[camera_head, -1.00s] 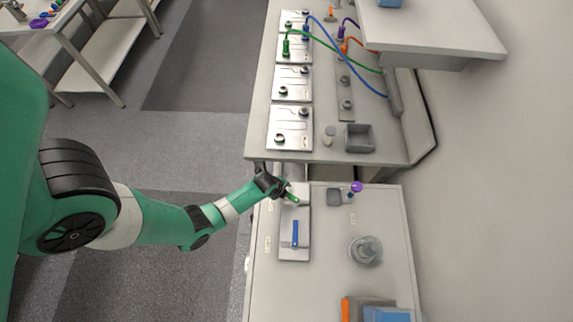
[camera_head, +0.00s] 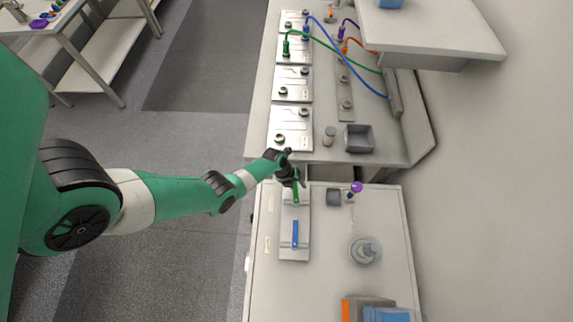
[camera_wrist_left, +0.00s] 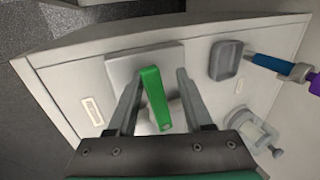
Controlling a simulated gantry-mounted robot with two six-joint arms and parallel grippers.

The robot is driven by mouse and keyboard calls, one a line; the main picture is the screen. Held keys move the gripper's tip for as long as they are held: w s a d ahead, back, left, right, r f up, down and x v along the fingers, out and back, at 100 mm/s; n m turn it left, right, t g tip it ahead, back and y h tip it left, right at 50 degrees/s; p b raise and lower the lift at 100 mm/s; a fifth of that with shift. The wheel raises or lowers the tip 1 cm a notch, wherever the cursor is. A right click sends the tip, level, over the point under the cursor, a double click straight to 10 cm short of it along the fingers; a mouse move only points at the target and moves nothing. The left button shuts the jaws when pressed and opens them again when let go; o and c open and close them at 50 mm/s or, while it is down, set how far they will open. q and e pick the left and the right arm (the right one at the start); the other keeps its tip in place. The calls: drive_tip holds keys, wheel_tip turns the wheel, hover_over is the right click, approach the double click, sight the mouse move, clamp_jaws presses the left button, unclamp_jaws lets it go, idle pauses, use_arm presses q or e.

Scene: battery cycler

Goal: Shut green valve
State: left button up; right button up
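The green valve handle (camera_head: 296,194) sits on the grey valve plate (camera_head: 304,253) on the near bench. It lies lengthwise along the plate, roughly in line with the blue valve handle (camera_head: 295,234). My left gripper (camera_head: 298,181) is at the far end of the green handle. In the left wrist view the green handle (camera_wrist_left: 155,98) shows between the two separated fingers of the left gripper (camera_wrist_left: 154,85), with gaps on both sides. The blue handle is not seen in the wrist view. My right gripper is not in view.
A small grey tray (camera_head: 334,197) and a purple-topped tool (camera_head: 355,188) are right of the plate. A grey clamp-like fixture (camera_head: 365,250) stands farther right. The raised far bench (camera_head: 262,110) holds metal plates and cables. Bench surface between plate and fixture is clear.

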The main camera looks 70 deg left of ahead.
use_arm(q)
drive_tip(key=c, duration=0.3)
drive_tip(key=shift+c, duration=0.2)
drive_tip(key=shift+w, duration=0.15)
drive_tip(key=shift+o, duration=1.2)
drive_tip(key=shift+w+d, duration=0.1)
drive_tip(key=shift+r, duration=0.1)
drive_tip(key=d+p+v, duration=0.1)
drive_tip(key=p+v, duration=0.6)
drive_tip(key=p, duration=0.1)
drive_tip(key=shift+a+r, duration=0.4)
drive_tip(key=shift+a, duration=0.1)
